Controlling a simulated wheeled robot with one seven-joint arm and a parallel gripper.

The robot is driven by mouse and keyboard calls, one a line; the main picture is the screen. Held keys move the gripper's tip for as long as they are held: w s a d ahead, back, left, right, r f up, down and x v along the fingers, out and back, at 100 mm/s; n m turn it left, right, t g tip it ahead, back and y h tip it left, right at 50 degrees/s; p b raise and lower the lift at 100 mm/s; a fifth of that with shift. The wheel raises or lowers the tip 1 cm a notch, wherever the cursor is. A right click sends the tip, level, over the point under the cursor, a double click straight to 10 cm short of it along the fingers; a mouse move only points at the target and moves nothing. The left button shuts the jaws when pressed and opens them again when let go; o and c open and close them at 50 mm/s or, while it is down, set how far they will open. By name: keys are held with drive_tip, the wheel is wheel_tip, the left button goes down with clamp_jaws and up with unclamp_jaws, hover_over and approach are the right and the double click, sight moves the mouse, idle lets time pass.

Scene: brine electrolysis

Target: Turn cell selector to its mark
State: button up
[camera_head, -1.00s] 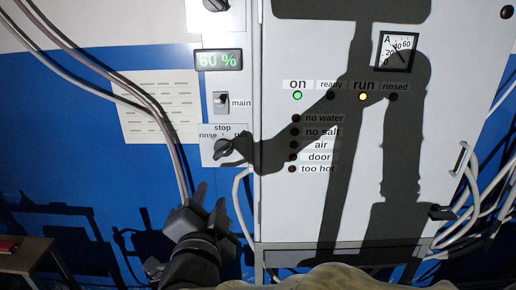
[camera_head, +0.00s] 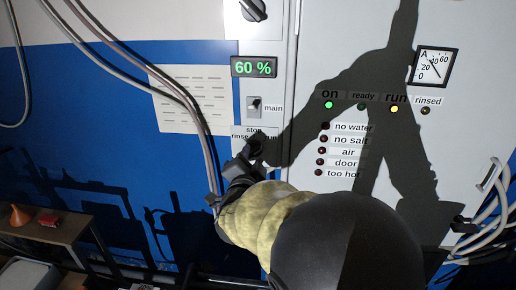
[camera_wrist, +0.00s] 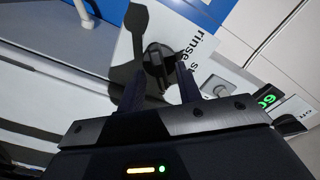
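The dark rotary selector knob (camera_wrist: 158,62) sits on a white plate marked "rinse" and "stop" in the wrist view. In the head view my gripper (camera_head: 248,153) covers most of the knob and part of its labels. In the wrist view my gripper (camera_wrist: 160,80) is open, with one finger on each side of the knob's near part. I cannot tell whether the fingers touch it. The knob's exact pointing direction is not clear.
Above the knob are a "main" switch (camera_head: 254,106), a green "60 %" display (camera_head: 254,67) and another black knob (camera_head: 252,9). Green "on" (camera_head: 328,105) and yellow "run" (camera_head: 394,109) lamps are lit. Hoses (camera_head: 190,100) hang close at left. A small table (camera_head: 45,227) stands lower left.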

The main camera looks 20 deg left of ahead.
drive_tip(key=shift+w+a, duration=0.2)
drive_tip(key=shift+w, duration=0.5)
clamp_jaws()
drive_tip(key=shift+n, duration=0.4)
drive_tip(key=n, duration=0.3)
drive_tip(key=shift+n, duration=0.3)
drive_tip(key=n, duration=0.5)
drive_tip(key=shift+s+p, duration=0.1)
drive_tip(key=shift+p, duration=0.2)
drive_tip(key=shift+n, duration=0.3)
